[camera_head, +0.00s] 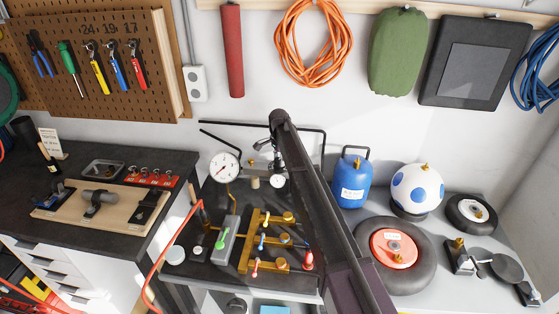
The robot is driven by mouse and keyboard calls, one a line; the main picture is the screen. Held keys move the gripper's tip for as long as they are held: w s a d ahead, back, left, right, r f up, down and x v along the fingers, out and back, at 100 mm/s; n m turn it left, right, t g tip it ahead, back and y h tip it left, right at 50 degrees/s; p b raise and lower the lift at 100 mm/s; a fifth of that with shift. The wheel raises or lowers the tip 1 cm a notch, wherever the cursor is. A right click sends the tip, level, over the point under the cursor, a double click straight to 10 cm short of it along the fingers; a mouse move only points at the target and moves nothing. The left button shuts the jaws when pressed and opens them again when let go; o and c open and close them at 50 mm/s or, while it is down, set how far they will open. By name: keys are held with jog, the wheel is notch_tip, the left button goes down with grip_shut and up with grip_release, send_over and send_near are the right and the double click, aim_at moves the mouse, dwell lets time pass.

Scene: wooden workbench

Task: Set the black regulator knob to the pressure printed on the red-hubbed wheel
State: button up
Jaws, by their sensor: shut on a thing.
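The red-hubbed wheel (391,236) lies flat on the grey bench at the right, a black tyre around a red hub; its print is too small to read. A large round gauge (224,167) and a smaller gauge (277,181) stand at the back of the dark bench section. My arm reaches up from the bottom right, and my gripper (264,149) is at its far end by the regulator, between and above the gauges. It is shut, apparently on the black regulator knob, which I cannot make out separately behind the jaws.
A manifold with coloured levers (262,243) stands in front of the gauges, with a red hose (167,251) to its left. A blue tank (351,182), spotted ball (417,189) and small wheel (471,213) stand at the right. A pegboard (100,90) hangs upper left.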

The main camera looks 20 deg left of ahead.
jog(key=n, duration=0.6)
jog(key=shift+n, duration=0.4)
jog(key=n, duration=0.6)
jog(key=shift+n, duration=0.3)
jog(key=shift+s, duration=0.1)
jog(key=o, duration=1.1)
jog(key=shift+o, duration=0.2)
